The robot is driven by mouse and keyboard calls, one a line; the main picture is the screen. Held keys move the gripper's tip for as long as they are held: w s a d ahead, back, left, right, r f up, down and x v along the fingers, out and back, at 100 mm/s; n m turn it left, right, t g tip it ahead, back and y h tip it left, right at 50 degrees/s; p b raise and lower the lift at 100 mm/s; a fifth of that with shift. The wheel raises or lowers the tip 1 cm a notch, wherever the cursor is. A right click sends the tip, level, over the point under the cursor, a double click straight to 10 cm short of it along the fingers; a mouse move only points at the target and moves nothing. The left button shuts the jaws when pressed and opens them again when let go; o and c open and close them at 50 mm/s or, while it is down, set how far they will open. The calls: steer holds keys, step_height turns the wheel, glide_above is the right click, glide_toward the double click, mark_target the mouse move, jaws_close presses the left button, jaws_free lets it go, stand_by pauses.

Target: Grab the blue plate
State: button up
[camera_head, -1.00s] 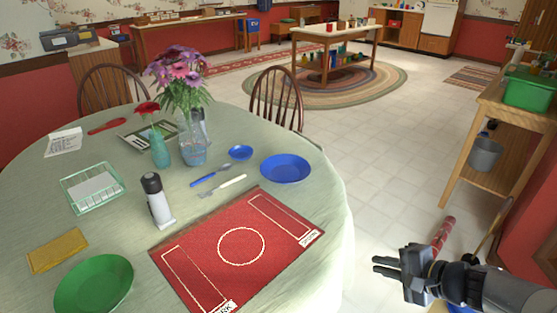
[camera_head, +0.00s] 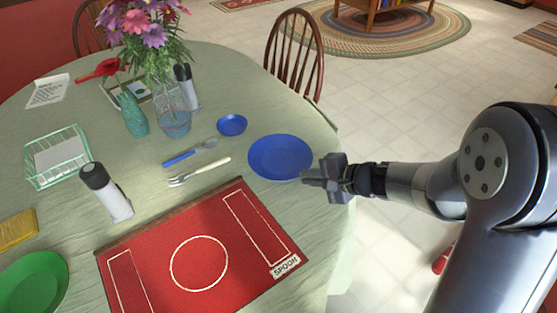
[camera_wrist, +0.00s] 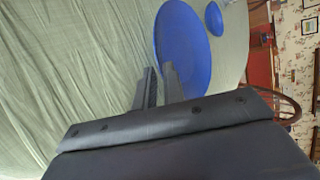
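The blue plate (camera_head: 280,157) lies flat on the green-clothed table near its right edge. My gripper (camera_head: 308,178) is at the plate's right-hand rim, with its fingers pointing left toward it. In the wrist view the plate (camera_wrist: 184,42) lies just beyond the fingertips (camera_wrist: 160,70). The two fingers stand a little apart, with a narrow gap between them. Nothing is clearly held. I cannot tell whether the fingers touch the rim. Part of the plate is hidden behind the right finger in the wrist view.
A red mat (camera_head: 200,255) lies in front. A vase of flowers (camera_head: 173,115) stands behind left. A chair (camera_head: 294,52) stands behind the table.

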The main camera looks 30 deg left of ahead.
mark_target(297, 176)
steer(key=x, duration=0.3)
steer(key=shift+w+a+f, duration=0.2)
steer(key=shift+w+f, duration=0.05)
steer(key=shift+a+f, duration=0.2)
steer(key=shift+a, duration=0.2)
steer(key=shift+c, duration=0.5)
jaws_close()
steer(key=shift+r, duration=0.1)
